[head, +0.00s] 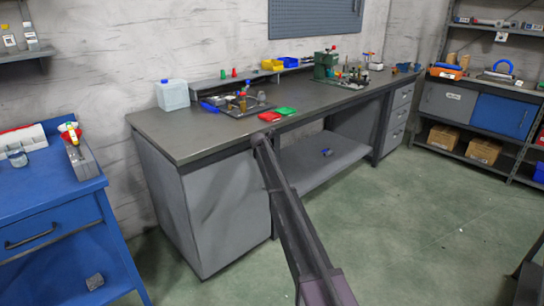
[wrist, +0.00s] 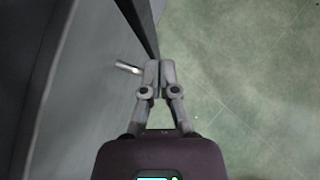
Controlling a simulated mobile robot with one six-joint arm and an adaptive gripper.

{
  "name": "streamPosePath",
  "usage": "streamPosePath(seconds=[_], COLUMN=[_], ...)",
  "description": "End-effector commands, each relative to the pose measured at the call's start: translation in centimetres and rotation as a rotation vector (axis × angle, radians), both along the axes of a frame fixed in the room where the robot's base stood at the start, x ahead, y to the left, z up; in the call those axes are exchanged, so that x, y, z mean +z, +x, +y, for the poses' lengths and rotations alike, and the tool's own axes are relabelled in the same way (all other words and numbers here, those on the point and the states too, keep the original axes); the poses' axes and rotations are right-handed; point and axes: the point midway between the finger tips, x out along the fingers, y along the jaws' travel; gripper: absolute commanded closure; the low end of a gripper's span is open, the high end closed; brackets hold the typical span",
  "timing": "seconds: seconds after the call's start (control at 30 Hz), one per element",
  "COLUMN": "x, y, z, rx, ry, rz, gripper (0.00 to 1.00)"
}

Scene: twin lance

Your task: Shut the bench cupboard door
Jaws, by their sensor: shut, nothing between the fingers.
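The bench cupboard is the grey box under the left end of the workbench. Its grey door (head: 228,215) faces the room and looks flush or nearly so in the head view; I cannot tell if a small gap remains. In the wrist view the grey door panel (wrist: 75,100) fills the left side, with a short silver handle (wrist: 127,68) on it. My gripper (wrist: 160,66) is shut and empty, just right of the handle; whether it touches the door is unclear. In the head view my arm crosses the door's right edge, and the fingers cannot be made out.
The workbench (head: 200,135) carries a white jug (head: 172,95), trays and tools. A low shelf (head: 320,160) and grey drawers (head: 397,120) lie to the right. A blue cabinet (head: 50,220) stands at the left. The green floor (head: 420,230) in front is mostly clear.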

Motion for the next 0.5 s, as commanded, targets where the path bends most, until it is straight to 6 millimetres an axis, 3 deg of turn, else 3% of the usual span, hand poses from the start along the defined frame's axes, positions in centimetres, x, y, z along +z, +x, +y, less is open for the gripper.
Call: streamPosePath(seconds=[0.47, 0.5], x=[0.0, 0.7], y=[-2.5, -2.6], z=[-2.8, -2.9], rx=[-0.001, 0.001], ry=[0.001, 0.001], rz=[0.0, 0.0], gripper=[1.0, 1.0])
